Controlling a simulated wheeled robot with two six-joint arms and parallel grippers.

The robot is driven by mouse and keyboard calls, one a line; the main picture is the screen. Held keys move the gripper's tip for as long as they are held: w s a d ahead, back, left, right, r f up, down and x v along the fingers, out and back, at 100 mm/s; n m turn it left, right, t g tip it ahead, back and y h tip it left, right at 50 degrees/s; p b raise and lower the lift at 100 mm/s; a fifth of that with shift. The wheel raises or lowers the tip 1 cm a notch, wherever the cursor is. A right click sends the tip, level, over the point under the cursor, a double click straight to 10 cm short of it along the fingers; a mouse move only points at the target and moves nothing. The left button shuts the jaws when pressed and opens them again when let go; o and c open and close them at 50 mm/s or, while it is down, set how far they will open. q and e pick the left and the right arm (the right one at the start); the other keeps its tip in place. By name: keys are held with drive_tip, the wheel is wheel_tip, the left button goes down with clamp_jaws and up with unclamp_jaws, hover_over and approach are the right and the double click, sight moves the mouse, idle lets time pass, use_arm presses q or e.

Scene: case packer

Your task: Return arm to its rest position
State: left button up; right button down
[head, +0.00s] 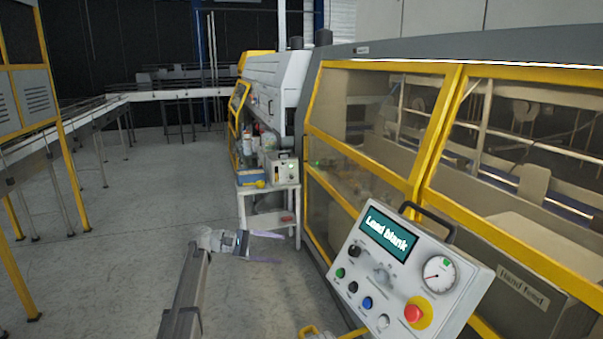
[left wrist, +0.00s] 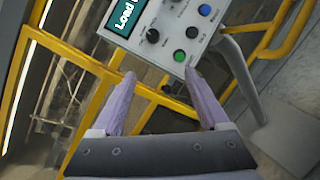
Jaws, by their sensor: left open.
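My left gripper (head: 281,248) is in the lower middle of the head view, at the end of my left arm coming up from the bottom. Its two pale purple fingers are apart with nothing between them, and they point right towards the control panel (head: 443,257). Open floor shows around the gripper, and it looks clear of the panel. In the left wrist view the open fingers (left wrist: 160,75) extend towards the lower edge of the panel (left wrist: 178,38); whether they touch it is hard to judge there. My right gripper does not show.
The panel has a "Load blank" screen (head: 388,238), several knobs and buttons, and a red stop button (head: 413,313). The yellow-framed machine (head: 437,130) fills the right side. A small table (head: 270,187) stands beyond my gripper. Free floor (head: 120,235) lies left; a conveyor (head: 100,115) runs behind.

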use_arm(q)
drive_tip(key=s+d+f+m+y, duration=0.1)
drive_tip(key=s+f+m+y, duration=0.1)
drive_tip(key=s+f+y, duration=0.5)
drive_tip(key=s+f+m+y, duration=0.1)
drive_tip(key=s+f+m, duration=0.1)
drive_tip(key=s+f, duration=0.65)
drive_tip(key=s+a+f+m+y, duration=0.15)
drive_tip(key=s+a+y, duration=0.3)
drive_tip(key=s, duration=0.55)
drive_tip(key=s+a+f+m+y, duration=0.1)
drive_tip(key=s+a+m+y, duration=0.3)
drive_tip(key=s, duration=0.5)
drive_tip(key=s+d+f+m+b, duration=0.3)
drive_tip(key=s+d+f+b, duration=0.2)
drive_tip(key=d+f+b, duration=0.4)
wheel_tip(320, 180, down, 4)
drive_tip(key=y+b, duration=0.1)
drive_tip(key=b, duration=0.2)
drive_tip(key=shift+d+r+g, duration=0.15)
drive_tip(key=shift+d+g, duration=0.25)
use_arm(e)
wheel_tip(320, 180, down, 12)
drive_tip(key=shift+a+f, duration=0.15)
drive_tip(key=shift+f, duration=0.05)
use_arm(q)
drive_tip(key=shift+d, duration=0.1)
